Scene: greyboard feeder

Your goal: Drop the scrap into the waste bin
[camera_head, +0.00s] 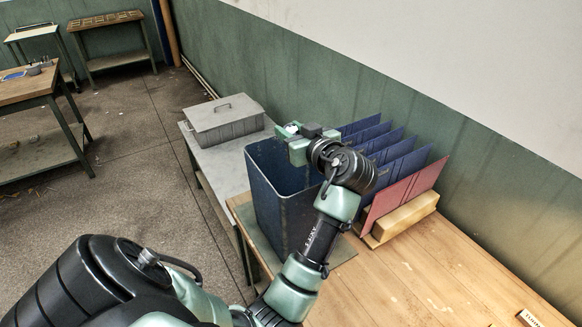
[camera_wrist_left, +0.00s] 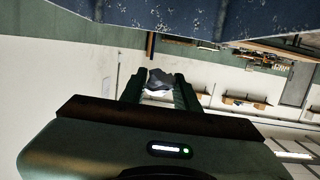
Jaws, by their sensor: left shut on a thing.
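The waste bin (camera_head: 262,200) is a tall, dark blue, open-topped box standing at the near left end of the wooden bench. My left gripper (camera_head: 292,133) is over the bin's rim, at its far side. In the left wrist view the gripper (camera_wrist_left: 160,88) is shut on the scrap (camera_wrist_left: 160,79), a small crumpled grey piece with a pale part below. In the head view only a small pale bit of the scrap (camera_head: 292,127) shows at the fingertips. A dark blue speckled surface, likely the bin wall (camera_wrist_left: 150,16), crosses the top of the wrist view. My right gripper is not in view.
A rack (camera_head: 405,217) holds upright blue boards (camera_head: 405,155) and a red board (camera_head: 405,195) right of the bin, close to my left arm. A grey lidded box (camera_head: 225,120) stands on a grey table behind left. The bench front (camera_head: 420,280) is mostly clear.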

